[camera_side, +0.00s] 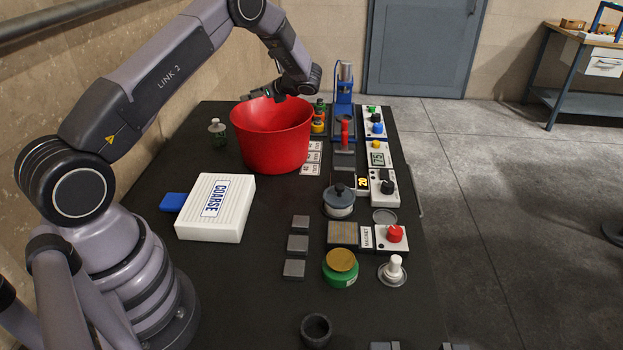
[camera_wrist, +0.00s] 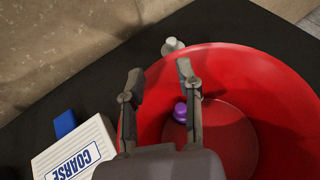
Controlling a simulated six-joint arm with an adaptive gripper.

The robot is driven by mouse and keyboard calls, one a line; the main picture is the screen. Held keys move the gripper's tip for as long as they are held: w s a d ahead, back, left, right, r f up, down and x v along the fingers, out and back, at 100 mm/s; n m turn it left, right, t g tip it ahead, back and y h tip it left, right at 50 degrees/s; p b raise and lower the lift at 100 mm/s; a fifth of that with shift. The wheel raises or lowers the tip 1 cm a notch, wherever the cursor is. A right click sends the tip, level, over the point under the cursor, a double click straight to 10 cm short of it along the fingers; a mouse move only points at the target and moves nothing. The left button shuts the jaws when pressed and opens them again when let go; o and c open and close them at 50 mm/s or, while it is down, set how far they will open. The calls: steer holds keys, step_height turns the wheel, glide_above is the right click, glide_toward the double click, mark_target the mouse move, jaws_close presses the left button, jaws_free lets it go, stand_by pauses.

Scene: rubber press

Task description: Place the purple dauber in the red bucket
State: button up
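The red bucket (camera_side: 270,140) stands at the back left of the dark table; it fills the right of the wrist view (camera_wrist: 262,90). The purple dauber (camera_wrist: 180,112) is inside the bucket in the wrist view, near the left part of its floor and close to my right-hand finger. I cannot tell whether it rests on the floor. It is hidden in the side view. My gripper (camera_side: 262,93) is above the bucket's left rim; in the wrist view (camera_wrist: 160,72) its fingers are apart with nothing between them.
A white box marked COARSE (camera_side: 214,208) with a blue tab (camera_side: 173,202) lies in front of the bucket. A small bottle (camera_side: 217,133) stands left of it. Small coloured items (camera_side: 318,118) and a blue press (camera_side: 343,95) stand to its right. Bare table lies front left.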

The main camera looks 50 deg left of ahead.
steer(key=s+d+r+n+t+h, duration=0.2)
steer(key=s+d+r+n+h, duration=0.15)
steer(key=s+d+r, duration=0.55)
steer(key=s+d+r+n+t+h, duration=0.25)
steer(key=s+d+r+n, duration=0.35)
steer(key=r, duration=0.5)
steer(key=s+d+r+n+t+h, duration=0.1)
steer(key=s+d+n+t+h, duration=0.3)
steer(key=s+d, duration=1)
steer(key=s+t+h, duration=0.1)
steer(key=h, duration=0.1)
steer(key=shift+s+d+h, duration=0.2)
steer(key=shift+d+h, duration=0.1)
steer(key=shift+d, duration=0.05)
